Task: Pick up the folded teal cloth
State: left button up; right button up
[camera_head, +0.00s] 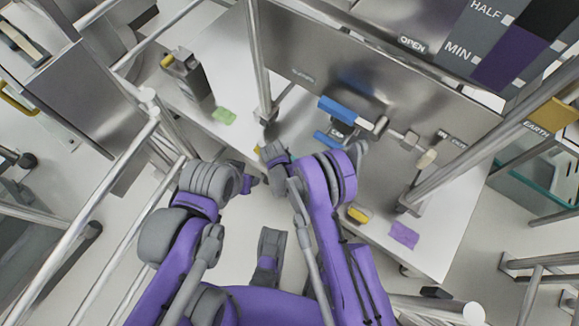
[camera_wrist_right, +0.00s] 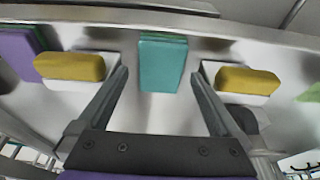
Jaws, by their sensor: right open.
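The folded teal cloth (camera_wrist_right: 162,62) lies on a pale surface, in the upper middle of the right wrist view. Darker green layers show along its far edge. My right gripper (camera_wrist_right: 158,74) is open and empty, with one finger on each side of the cloth's width and clear space between. Whether the fingertips are at the cloth's height cannot be told.
Yellow sponges on white blocks sit left (camera_wrist_right: 69,66) and right (camera_wrist_right: 247,80) of the cloth, close to my fingers. A purple cloth (camera_head: 404,235) and a green cloth (camera_head: 223,116) lie farther out. A steel panel (camera_head: 330,75) and metal posts (camera_head: 258,60) stand around the shelf.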

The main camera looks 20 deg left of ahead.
jog(key=x, duration=0.2)
jog(key=b+x, duration=0.1)
jog(key=x, duration=0.2)
jog(key=shift+w+d, duration=0.15)
jog(key=shift+w, duration=0.3)
jog(key=c, duration=1.1)
notch_tip(320, 180, up, 10)
jog(key=shift+r+p, duration=0.1)
jog(key=shift+p, duration=0.75)
